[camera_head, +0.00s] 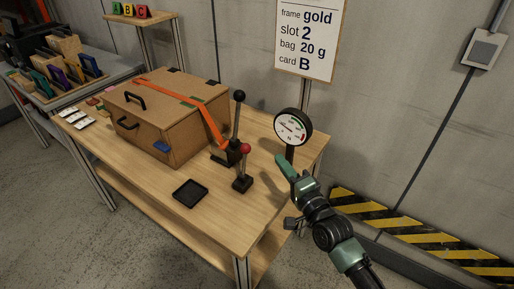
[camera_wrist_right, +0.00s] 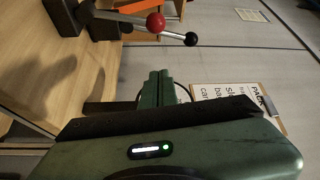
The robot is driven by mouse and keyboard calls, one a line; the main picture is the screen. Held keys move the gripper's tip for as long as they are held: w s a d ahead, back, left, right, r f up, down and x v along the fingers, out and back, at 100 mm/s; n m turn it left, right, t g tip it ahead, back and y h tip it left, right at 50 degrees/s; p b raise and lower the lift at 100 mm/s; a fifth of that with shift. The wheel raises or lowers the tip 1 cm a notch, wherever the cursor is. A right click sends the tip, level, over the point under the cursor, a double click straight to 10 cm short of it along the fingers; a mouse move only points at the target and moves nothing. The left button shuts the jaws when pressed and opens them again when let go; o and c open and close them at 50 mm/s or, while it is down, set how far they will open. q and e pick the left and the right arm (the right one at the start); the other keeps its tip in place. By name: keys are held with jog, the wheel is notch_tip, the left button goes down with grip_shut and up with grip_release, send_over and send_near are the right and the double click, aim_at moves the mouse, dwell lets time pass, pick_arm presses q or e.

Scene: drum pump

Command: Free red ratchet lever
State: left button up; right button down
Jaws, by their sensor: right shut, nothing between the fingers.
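A lever with a red knob (camera_head: 244,148) stands upright on a small black base (camera_head: 242,184) on the table. A taller lever with a black knob (camera_head: 239,96) rises just behind it from a black base where an orange strap (camera_head: 207,121) ends. In the right wrist view the red knob (camera_wrist_right: 155,23) and black knob (camera_wrist_right: 191,39) show near the top. My right gripper (camera_head: 281,160) is shut and empty, to the right of both levers and apart from them. Its green fingers also show in the wrist view (camera_wrist_right: 158,86). My left gripper is not in view.
The strap crosses a wooden box (camera_head: 150,115) on the table (camera_head: 225,225). A round gauge (camera_head: 292,128) stands close behind my right gripper. A black tray (camera_head: 190,194) lies near the table's front. A sign (camera_head: 308,40) stands behind the table.

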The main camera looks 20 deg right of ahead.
aim_at(245, 162)
jog(key=shift+r, duration=0.15)
jog(key=w+a+p, duration=0.2)
jog(key=w+a, duration=0.2)
jog(key=w, duration=0.4)
jog(key=shift+a, duration=0.4)
jog(key=shift+a+r, duration=0.1)
dwell(0.4)
